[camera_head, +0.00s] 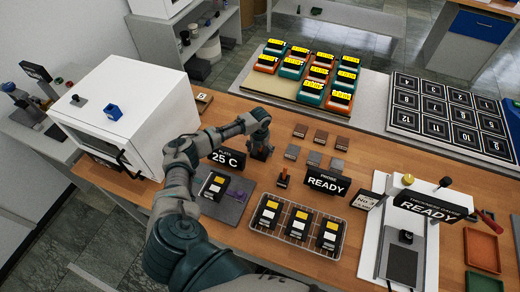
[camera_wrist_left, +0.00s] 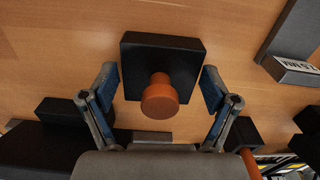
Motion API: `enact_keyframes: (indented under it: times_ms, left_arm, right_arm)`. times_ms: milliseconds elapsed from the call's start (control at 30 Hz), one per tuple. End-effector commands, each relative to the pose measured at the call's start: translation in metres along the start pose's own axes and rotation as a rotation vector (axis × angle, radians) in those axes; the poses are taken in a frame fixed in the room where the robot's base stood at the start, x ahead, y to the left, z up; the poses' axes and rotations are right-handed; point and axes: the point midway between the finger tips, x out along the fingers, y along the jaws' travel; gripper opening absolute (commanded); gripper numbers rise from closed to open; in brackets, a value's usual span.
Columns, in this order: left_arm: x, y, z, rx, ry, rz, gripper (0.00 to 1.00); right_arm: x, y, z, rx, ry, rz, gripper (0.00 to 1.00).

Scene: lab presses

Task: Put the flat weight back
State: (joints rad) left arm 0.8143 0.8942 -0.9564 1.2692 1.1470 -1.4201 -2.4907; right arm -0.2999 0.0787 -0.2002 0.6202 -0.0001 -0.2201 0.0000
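The flat weight (camera_wrist_left: 160,70), a black square plate with an orange knob (camera_wrist_left: 160,98), shows in the left wrist view over the wooden table. My left gripper (camera_wrist_left: 160,88) is open, with one finger on each side of the weight and a visible gap to both. In the head view my left gripper (camera_head: 261,150) points down at the table behind the 25 C sign (camera_head: 228,158). The weight is mostly hidden there by the gripper. I cannot tell how high the fingertips are above the table. My right gripper is not in view.
A grey plate (camera_head: 232,208) with a card lies in front of the gripper. An orange-handled tool (camera_head: 283,178) stands close by on the right. Small square tiles (camera_head: 313,158) lie further right. A wire rack (camera_head: 296,232) holds three cards. A white oven (camera_head: 125,110) stands left.

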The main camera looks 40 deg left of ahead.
Motion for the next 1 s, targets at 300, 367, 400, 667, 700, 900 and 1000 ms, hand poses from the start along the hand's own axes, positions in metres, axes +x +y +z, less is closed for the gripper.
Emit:
enact_keyframes:
  times_ms: [300,367,400,667,700,900,1000]
  left_arm:
    - [0.000,0.000,0.001,-0.001,0.000,-0.001,1.00]
    - [-0.001,0.000,0.001,-0.001,0.000,-0.002,1.00]
    - [-0.003,0.000,0.001,-0.001,-0.001,-0.002,1.00]
    - [-0.049,0.001,0.002,0.000,-0.005,-0.003,1.00]
    - [-0.058,0.001,0.002,0.000,-0.005,-0.003,1.00]
    - [-0.098,0.001,0.002,-0.001,-0.003,-0.002,1.00]
    - [-0.111,0.000,0.002,-0.001,-0.002,-0.002,1.00]
  right_arm:
    - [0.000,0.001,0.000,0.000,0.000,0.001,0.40]
    - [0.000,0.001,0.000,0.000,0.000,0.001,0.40]
    - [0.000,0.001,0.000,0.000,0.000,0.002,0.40]
    - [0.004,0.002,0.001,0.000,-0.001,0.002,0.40]
    - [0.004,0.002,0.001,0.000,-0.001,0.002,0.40]
    - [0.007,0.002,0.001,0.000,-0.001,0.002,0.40]
    - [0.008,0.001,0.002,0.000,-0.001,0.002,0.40]
